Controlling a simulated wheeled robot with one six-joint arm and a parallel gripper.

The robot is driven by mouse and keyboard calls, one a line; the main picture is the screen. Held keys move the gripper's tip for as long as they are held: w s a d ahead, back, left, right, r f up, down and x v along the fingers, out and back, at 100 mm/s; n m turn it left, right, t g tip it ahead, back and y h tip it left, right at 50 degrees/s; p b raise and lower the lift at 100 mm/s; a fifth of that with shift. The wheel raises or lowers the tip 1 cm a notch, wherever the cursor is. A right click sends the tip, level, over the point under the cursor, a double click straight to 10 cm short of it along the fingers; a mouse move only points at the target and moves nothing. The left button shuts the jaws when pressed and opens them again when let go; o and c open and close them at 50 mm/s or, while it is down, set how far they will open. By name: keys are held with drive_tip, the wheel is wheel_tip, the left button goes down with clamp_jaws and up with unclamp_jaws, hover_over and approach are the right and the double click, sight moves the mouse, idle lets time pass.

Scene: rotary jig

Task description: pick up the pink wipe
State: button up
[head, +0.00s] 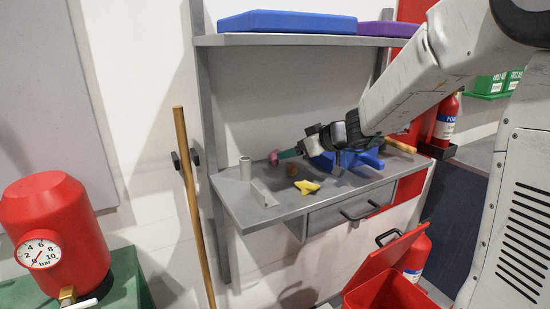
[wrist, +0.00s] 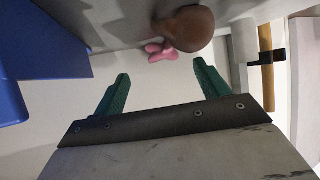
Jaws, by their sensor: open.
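The pink wipe (head: 274,158) shows as a small pink patch just past my gripper's fingertips in the head view, over the grey bench. In the wrist view the pink wipe (wrist: 161,51) is a small crumpled shape ahead of the gap between the fingers, close against a brown rounded object (wrist: 186,29). My gripper (wrist: 160,78) has its two green fingers spread apart with nothing between them. In the head view my gripper (head: 287,154) reaches in from the right, low over the bench. I cannot tell how far the fingertips are from the wipe.
On the bench (head: 286,208) stand a grey cylinder (head: 245,167), a pale angled piece (head: 263,192), a yellow cloth (head: 306,186) and a blue bin (head: 350,158). The brown object (head: 291,169) is below my gripper. A shelf (head: 290,40) hangs above. A wooden pole (head: 193,200) leans at left.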

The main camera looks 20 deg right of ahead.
sight(275, 157)
drive_tip(key=x, duration=0.6)
drive_tip(key=shift+w+a+r, duration=0.1)
drive_tip(key=shift+w+a, duration=0.1)
drive_tip(key=shift+a, duration=0.15)
drive_tip(key=c, duration=1)
